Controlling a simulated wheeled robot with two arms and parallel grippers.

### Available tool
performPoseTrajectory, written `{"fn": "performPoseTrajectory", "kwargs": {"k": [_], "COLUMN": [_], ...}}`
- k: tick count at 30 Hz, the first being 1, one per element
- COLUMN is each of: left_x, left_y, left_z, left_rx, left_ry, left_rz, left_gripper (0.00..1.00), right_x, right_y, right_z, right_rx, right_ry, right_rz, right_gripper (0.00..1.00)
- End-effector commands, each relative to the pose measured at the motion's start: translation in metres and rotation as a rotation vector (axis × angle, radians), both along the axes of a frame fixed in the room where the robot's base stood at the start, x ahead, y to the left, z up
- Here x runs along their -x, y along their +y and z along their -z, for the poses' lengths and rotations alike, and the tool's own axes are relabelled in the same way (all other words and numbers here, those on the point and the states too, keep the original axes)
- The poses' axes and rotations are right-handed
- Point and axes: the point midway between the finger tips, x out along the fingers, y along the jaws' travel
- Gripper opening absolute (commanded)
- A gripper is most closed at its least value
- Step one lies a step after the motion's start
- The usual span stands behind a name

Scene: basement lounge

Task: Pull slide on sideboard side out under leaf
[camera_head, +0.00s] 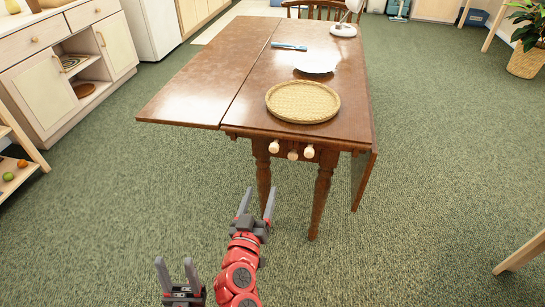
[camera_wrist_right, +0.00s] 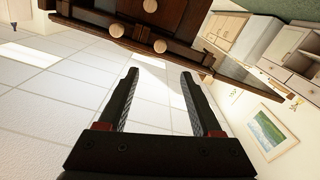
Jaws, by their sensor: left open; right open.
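The wooden table (camera_head: 245,90) has its leaf on the sideboard side (camera_head: 190,85) raised level with the top. The opposite leaf (camera_head: 364,175) hangs down. On the near end are three pale round knobs: a left one (camera_head: 274,147), a lower middle one (camera_head: 293,155) and a right one (camera_head: 309,151). The slides behind them look pushed in. My right gripper (camera_head: 258,192) is open and empty, below and in front of the left knob. The right wrist view shows the knobs (camera_wrist_right: 160,46) beyond its open fingers (camera_wrist_right: 160,75). My left gripper (camera_head: 173,264) is open and empty, lower left.
A woven tray (camera_head: 303,102), a white plate (camera_head: 316,64), a blue-handled item (camera_head: 289,46) and a white lamp base (camera_head: 343,30) are on the table. The sideboard (camera_head: 62,65) stands left. Table legs (camera_head: 320,205) stand beyond my right gripper. Green carpet around is open.

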Motion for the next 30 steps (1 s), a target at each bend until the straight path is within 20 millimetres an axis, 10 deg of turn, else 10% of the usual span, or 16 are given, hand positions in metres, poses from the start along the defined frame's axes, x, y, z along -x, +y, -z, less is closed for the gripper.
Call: {"fn": "performPoseTrajectory", "kwargs": {"k": [18, 30], "left_x": [0.000, 0.000], "left_y": [0.000, 0.000], "left_z": [0.000, 0.001], "left_rx": [0.000, 0.000], "left_ry": [0.000, 0.000], "left_rz": [0.000, 0.000], "left_gripper": [0.50, 0.50], "right_x": [-0.132, -0.153], "right_y": [-0.036, -0.041], "right_z": [0.000, -0.001], "right_rx": [0.002, 0.001], "right_ry": [0.000, 0.000], "right_rz": [0.001, -0.003], "right_gripper": [0.66, 0.66]}}
